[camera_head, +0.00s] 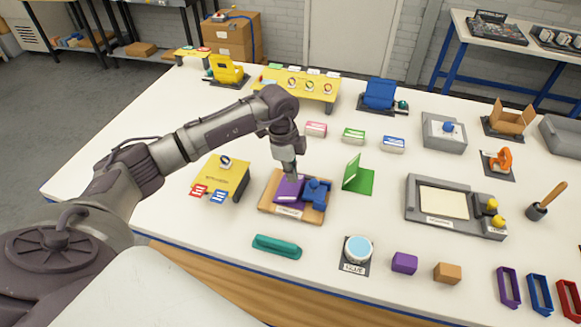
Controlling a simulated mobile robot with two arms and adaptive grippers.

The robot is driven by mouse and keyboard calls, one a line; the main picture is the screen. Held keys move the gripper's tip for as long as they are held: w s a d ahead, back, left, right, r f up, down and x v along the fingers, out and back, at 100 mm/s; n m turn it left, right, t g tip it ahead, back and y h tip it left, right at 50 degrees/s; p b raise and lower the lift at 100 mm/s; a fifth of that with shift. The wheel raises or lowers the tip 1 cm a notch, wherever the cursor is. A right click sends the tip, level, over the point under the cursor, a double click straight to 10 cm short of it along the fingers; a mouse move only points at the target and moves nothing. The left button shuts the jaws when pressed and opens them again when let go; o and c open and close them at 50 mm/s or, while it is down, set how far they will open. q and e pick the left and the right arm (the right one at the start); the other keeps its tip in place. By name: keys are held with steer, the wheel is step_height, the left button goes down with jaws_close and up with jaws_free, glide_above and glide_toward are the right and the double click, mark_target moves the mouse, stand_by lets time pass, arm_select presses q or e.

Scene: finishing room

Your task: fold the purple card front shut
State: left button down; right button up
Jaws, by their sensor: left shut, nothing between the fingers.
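The purple card (285,190) is on a wooden board (268,203) near the middle of the table, beside a blue fixture (317,190) on the same board. My left gripper (291,177) is shut and empty, pointing down with its tips at the card's upper part. The fingertips seem to touch the card or are just over it. The card's front looks low and slanted; I cannot tell whether it lies fully flat. The gripper hides part of the card's back edge. My right gripper is not in view.
A green card (358,178) stands partly open right of the board. A yellow stand (222,172) is at the left. A teal bar (277,246) and a round glue pad (358,250) lie in front. A grey tray (411,205) is further right.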

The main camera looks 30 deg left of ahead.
arm_select(q)
step_height(320, 180, up, 5)
steer(key=p, duration=0.3)
steer(key=shift+f, duration=0.2)
steer(key=shift+d+f, duration=0.1)
